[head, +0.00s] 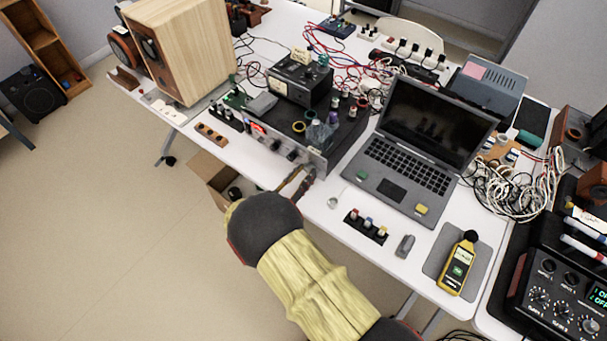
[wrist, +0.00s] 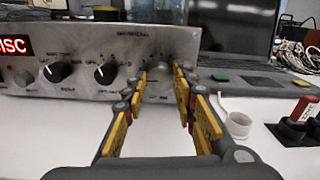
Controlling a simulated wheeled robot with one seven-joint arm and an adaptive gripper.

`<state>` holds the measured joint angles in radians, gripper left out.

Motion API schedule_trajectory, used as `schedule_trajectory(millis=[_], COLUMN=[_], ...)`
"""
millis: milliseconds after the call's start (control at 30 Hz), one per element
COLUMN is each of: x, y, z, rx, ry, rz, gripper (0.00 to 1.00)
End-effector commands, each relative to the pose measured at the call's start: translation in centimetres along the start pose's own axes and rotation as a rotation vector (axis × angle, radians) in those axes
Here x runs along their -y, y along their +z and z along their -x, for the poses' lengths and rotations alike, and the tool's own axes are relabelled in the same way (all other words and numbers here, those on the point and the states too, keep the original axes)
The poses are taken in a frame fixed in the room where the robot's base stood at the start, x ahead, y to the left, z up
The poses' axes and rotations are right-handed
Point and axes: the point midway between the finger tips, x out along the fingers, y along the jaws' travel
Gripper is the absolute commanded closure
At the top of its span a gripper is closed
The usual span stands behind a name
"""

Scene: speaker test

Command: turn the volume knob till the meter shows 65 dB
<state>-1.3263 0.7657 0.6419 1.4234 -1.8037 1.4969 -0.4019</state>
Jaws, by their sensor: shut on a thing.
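The amplifier (head: 336,148) sits at the front edge of the white table, with a silver front panel (wrist: 85,40) and a lit red display. Its rightmost large knob (wrist: 158,88), a silver one, is between my fingertips in the wrist view; its label is too blurred to read. My gripper (wrist: 160,80) is shut on this knob, one finger on each side. In the head view my gripper (head: 297,181) reaches the panel's right end and the knob is hidden. The yellow sound meter (head: 459,265) lies on a grey pad at the right; its green screen is too small to read.
The open laptop (head: 404,165) stands right of the amplifier. A small white ring (wrist: 238,125) and a black block with coloured plugs (head: 366,227) are nearby. A wooden speaker (head: 195,50) stands at the left.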

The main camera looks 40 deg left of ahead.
Motion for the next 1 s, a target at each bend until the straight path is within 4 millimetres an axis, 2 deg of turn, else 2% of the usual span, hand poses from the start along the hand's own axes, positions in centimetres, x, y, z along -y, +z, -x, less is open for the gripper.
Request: schedule_trajectory(millis=[167,533,867,900,1000], x=[-0.03,0.07,0.08,0.08,0.08], y=[-0.06,-0.1,-0.02,-0.02,-0.02], z=[0.02,0.03,0.04,0.04,0.04], rx=[0.0,0.0,0.0,0.0,0.0], ry=[0.001,0.001,0.001,0.001,0.001], rz=[-0.04,-0.342,-0.367,-0.367,-0.366], gripper=[0.98,0.98,0.98,0.72,0.66])
